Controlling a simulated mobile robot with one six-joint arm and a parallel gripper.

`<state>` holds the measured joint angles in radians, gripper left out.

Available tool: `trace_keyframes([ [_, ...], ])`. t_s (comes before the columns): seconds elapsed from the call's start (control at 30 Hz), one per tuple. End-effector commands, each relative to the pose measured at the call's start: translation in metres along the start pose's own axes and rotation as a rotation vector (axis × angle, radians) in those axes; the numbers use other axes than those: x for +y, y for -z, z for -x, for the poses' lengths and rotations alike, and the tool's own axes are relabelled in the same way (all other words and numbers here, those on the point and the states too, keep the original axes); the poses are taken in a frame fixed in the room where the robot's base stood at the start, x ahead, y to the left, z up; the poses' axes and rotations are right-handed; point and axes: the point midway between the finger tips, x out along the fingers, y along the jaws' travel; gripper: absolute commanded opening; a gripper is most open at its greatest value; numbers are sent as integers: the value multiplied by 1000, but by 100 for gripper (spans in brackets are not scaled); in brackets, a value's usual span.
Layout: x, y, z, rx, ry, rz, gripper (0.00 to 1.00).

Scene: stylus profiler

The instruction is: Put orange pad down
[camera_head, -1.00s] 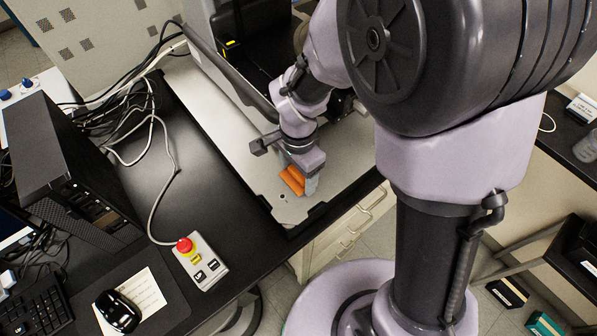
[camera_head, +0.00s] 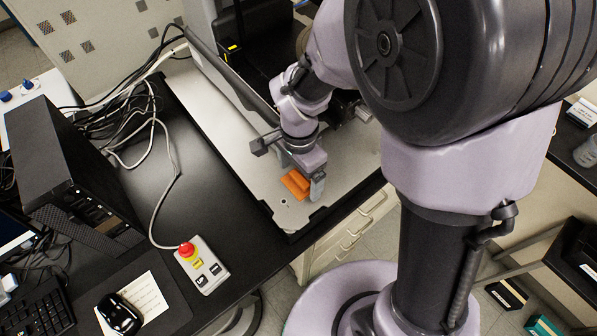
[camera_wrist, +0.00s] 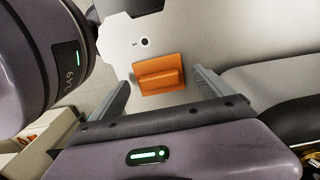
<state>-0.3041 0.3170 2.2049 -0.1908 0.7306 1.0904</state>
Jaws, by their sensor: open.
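The orange pad (camera_head: 295,183) is a block with a raised ridge. It rests on the light metal plate (camera_head: 226,125) near the plate's front edge. In the wrist view the orange pad (camera_wrist: 159,75) lies between and just beyond my gripper's fingers, with a gap on each side. My gripper (camera_head: 303,190) is open and low over the plate, right at the pad; it also shows in the wrist view (camera_wrist: 160,92). In the head view the gripper hides part of the pad's back and right side.
A control box with a red button (camera_head: 187,249) stands on the black table left of the plate. A dark computer tower (camera_head: 75,185) and tangled cables (camera_head: 125,118) are further left. The profiler's dark body (camera_head: 262,65) stands behind my arm. The plate's front corner is bare.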

Motion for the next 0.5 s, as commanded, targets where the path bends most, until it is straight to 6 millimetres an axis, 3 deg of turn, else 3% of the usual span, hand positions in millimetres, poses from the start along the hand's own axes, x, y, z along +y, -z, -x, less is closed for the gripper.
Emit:
trace_keyframes([
  [0.03, -2, 0, 22, 2, 8, -1, 89],
  [0.2, -2, 0, 72, 2, 9, -3, 89],
  [0.43, 0, 1, 107, 2, 16, 3, 89],
  [0.5, 9, 4, 125, 5, 59, 38, 89],
])
